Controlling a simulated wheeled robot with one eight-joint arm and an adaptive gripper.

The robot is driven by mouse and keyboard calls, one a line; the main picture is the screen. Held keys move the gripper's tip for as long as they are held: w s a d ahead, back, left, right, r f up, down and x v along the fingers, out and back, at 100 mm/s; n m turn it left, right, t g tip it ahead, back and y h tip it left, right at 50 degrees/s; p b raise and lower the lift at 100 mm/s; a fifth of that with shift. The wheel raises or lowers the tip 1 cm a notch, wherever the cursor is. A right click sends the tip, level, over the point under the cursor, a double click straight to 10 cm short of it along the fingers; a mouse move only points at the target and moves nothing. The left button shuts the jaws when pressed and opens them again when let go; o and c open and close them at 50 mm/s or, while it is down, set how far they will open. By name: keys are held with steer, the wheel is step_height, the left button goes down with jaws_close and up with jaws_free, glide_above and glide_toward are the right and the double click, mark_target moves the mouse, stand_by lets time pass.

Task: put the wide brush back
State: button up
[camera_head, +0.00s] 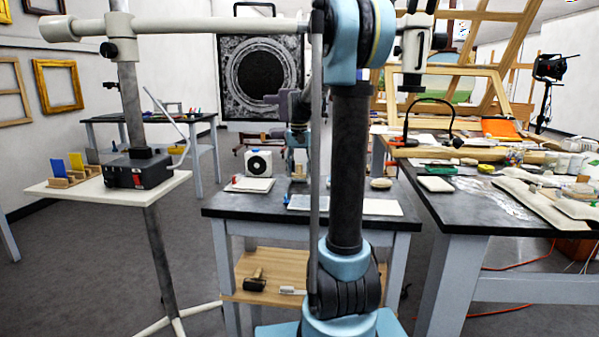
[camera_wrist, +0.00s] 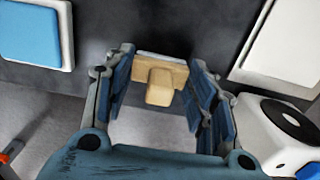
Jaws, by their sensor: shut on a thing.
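In the wrist view my gripper (camera_wrist: 158,62) is shut on a tan wooden piece with a pale far edge, which I take to be the wide brush (camera_wrist: 158,90). The wood sits between the two blue fingers, with its stubby end toward the camera. It is over the dark tabletop near its edge; I cannot tell whether it touches the top. In the head view my gripper (camera_head: 299,153) is over the middle dark table (camera_head: 230,207), partly behind my own arm, and the brush is too small to make out clearly.
A white box with a black disc (camera_wrist: 290,125) stands close beside my gripper, also in the head view (camera_head: 258,163). A blue pad (camera_wrist: 30,32) and a white board (camera_wrist: 285,45) lie nearby. A mallet (camera_head: 255,280) lies on the lower shelf. A cluttered table (camera_head: 470,215) stands right.

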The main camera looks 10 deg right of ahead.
mark_target(299, 164)
steer(key=o, duration=1.1)
steer(key=shift+f, duration=0.1)
step_height(299, 164, up, 12)
